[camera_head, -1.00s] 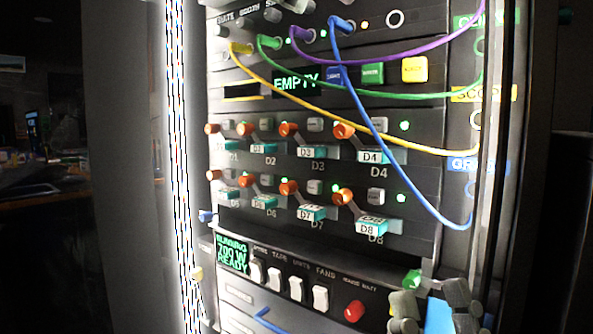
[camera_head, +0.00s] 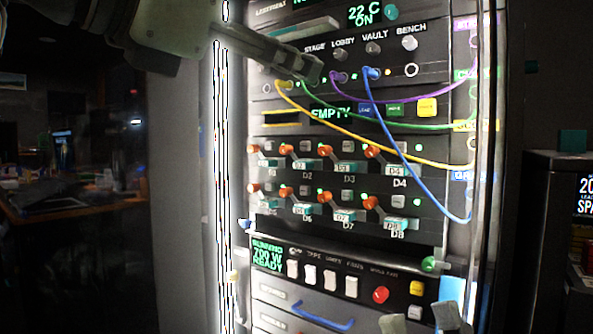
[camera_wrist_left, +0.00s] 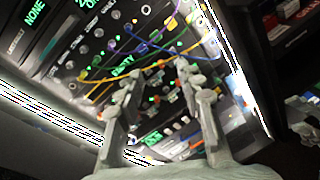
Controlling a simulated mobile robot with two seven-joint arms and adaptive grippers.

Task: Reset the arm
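My left gripper (camera_head: 312,70) reaches in from the upper left in the head view, in front of the rack's patch-socket row. In the left wrist view its two fingers (camera_wrist_left: 160,72) stand apart with nothing between them, pointing toward the rack. Whether it touches the panel cannot be told. My right gripper (camera_head: 422,318) shows only at the bottom edge of the head view, in front of the lower right of the rack. Its two finger ends are apart and I see nothing held; the rest of it is out of frame.
The rack holds patch cables, including a blue cable (camera_head: 408,150) and a yellow cable (camera_head: 370,142), which hang out in front. Below are orange-knobbed levers, white switches and a red button (camera_head: 381,295). A blue drawer handle (camera_head: 322,318) sticks out low. A dark cabinet (camera_head: 545,230) stands at right.

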